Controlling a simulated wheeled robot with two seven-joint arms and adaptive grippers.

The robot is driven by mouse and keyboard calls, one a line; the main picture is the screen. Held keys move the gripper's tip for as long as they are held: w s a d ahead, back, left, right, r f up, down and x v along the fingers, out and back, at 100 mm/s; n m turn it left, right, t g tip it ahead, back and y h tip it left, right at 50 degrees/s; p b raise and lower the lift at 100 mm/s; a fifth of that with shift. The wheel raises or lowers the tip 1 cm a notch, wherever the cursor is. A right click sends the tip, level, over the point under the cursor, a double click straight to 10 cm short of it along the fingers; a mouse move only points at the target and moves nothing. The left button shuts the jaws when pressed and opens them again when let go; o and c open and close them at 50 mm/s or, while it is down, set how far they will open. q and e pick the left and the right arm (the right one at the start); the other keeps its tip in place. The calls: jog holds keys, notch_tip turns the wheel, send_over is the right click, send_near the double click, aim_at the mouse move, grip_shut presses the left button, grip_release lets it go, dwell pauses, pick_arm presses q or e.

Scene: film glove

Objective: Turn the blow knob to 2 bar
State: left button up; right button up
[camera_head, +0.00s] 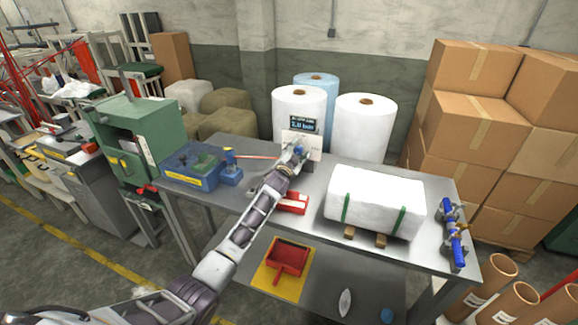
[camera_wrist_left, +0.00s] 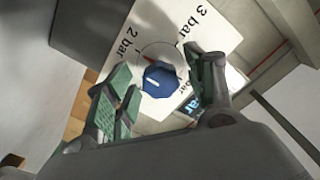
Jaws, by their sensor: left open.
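The blow knob (camera_wrist_left: 161,80) is blue, faceted, with a white line on its face. It sits on a white panel (camera_wrist_left: 183,35) printed with "2 bar", "3 bar" and a partly hidden "bar" label. The panel (camera_head: 313,143) stands at the back of the metal table, with a small display (camera_head: 303,125) above it that seems to read 1.0 bar. My left gripper (camera_head: 294,156) is in front of the panel. In the left wrist view its open green-padded fingers (camera_wrist_left: 160,84) stand on either side of the knob; I cannot tell whether they touch it. My right gripper is not in view.
A blue box (camera_head: 192,166) and a red item (camera_head: 293,203) are nearby. White rolls (camera_head: 362,125) stand behind.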

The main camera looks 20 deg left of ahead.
pick_arm(q)
jog(key=s, duration=1.1)
jog(key=shift+s+a, duration=0.15)
jog(key=shift+a, duration=0.25)
jog(key=shift+f, duration=0.1)
dwell(0.5)
